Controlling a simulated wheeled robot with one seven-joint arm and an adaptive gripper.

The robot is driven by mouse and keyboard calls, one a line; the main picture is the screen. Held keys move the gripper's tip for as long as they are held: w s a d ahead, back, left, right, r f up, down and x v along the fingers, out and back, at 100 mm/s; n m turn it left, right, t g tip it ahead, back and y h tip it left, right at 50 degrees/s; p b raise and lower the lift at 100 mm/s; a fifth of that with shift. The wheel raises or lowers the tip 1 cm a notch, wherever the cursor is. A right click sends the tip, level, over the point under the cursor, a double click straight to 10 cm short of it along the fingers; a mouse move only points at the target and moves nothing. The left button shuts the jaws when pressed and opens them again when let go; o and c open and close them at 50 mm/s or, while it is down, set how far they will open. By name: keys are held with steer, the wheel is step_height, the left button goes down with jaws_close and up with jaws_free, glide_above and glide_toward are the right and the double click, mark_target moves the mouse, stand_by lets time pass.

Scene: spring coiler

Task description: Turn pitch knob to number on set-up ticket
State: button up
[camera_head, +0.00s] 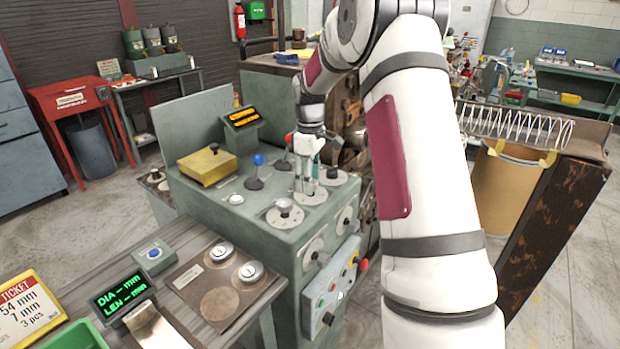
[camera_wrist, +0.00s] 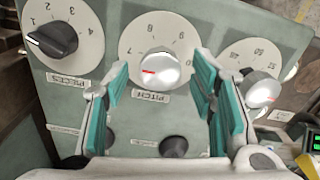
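The pitch knob (camera_wrist: 158,68) is a silver knob with a red mark on a round white numbered dial (camera_wrist: 140,30); its "PITCH" label (camera_wrist: 150,96) appears upside down. The red mark points toward the picture's left, and the number it meets is unclear. My gripper (camera_wrist: 160,72) is open, its teal fingers on either side of the knob in the picture; I cannot tell whether they touch it. In the head view my gripper (camera_head: 308,188) points down over the machine's top panel and partly hides the dial there. The yellow set-up ticket (camera_head: 25,312) shows "7 mm" on its middle line.
A black-knobbed pieces dial (camera_wrist: 52,38) and another silver knob (camera_wrist: 262,88) flank the pitch dial. A blue-topped lever (camera_head: 256,170) and yellow box (camera_head: 207,165) stand on the green machine (camera_head: 290,250). A green display (camera_head: 120,295) reads dashes for DIA and LEN.

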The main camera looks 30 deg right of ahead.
step_height(320, 180, up, 12)
stand_by(0.6)
stand_by(0.5)
steer(key=s+a+r+m+t+h, duration=0.1)
steer(key=s+a+r, duration=0.4)
steer(key=s+a, duration=0.15)
steer(key=s+a+r+m+t, duration=0.1)
steer(key=s+a+r+m, duration=0.1)
steer(key=s+a+r, duration=0.35)
steer(key=s+a+f+m+t, duration=0.1)
steer(key=s+a+f, duration=0.1)
steer(key=s, duration=0.4)
steer(key=s+a+f+m+t, duration=0.1)
steer(key=s+a, duration=0.3)
steer(key=s, duration=0.3)
steer(key=s+a+f+m+t+y, duration=0.1)
steer(key=s+a+f, duration=0.1)
steer(key=s, duration=0.4)
steer(key=shift+s+a+f, duration=0.25)
steer(key=shift+a+f, duration=0.1)
steer(key=shift+a, duration=0.45)
